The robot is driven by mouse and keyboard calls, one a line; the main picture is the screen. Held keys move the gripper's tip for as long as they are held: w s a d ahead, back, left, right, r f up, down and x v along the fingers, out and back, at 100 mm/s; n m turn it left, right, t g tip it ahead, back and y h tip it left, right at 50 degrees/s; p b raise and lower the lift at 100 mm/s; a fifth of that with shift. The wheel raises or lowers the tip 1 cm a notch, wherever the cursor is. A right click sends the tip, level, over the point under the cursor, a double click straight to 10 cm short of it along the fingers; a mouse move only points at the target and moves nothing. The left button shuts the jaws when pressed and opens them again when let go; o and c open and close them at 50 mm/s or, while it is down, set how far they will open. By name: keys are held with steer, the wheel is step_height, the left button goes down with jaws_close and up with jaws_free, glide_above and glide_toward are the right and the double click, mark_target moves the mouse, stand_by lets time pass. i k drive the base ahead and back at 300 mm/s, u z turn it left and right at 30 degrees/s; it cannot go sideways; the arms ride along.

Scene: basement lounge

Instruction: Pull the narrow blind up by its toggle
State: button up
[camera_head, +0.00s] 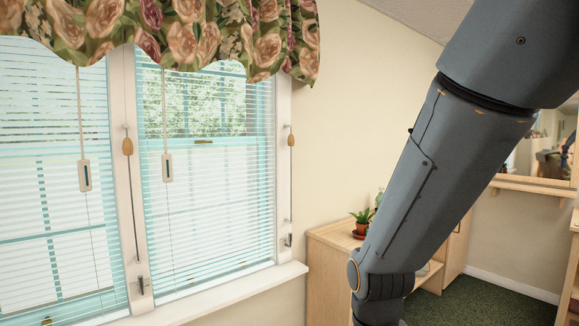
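Two white slatted blinds hang side by side in the window, the left blind (40,215) cut off by the picture edge and the right blind (215,225) seen across its width. Both are lowered. I cannot tell for sure which is the narrow one. A wooden toggle (127,146) hangs on a cord at the post between them, and another wooden toggle (291,140) hangs at the right frame. Pale slotted tags hang on cords before the left blind (85,175) and the right blind (167,168). My gripper is out of view below; only my arm shows.
A floral valance (185,35) covers the window top. A white sill (230,287) juts out below. A wooden cabinet (325,262) with a potted plant (362,220) stands right of the window, partly behind my arm. Bare wall (345,130) lies between window and arm.

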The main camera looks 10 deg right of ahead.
mark_target(291, 140)
steer(key=z, duration=0.85)
steer(key=i, duration=1.35)
steer(key=u, duration=0.15)
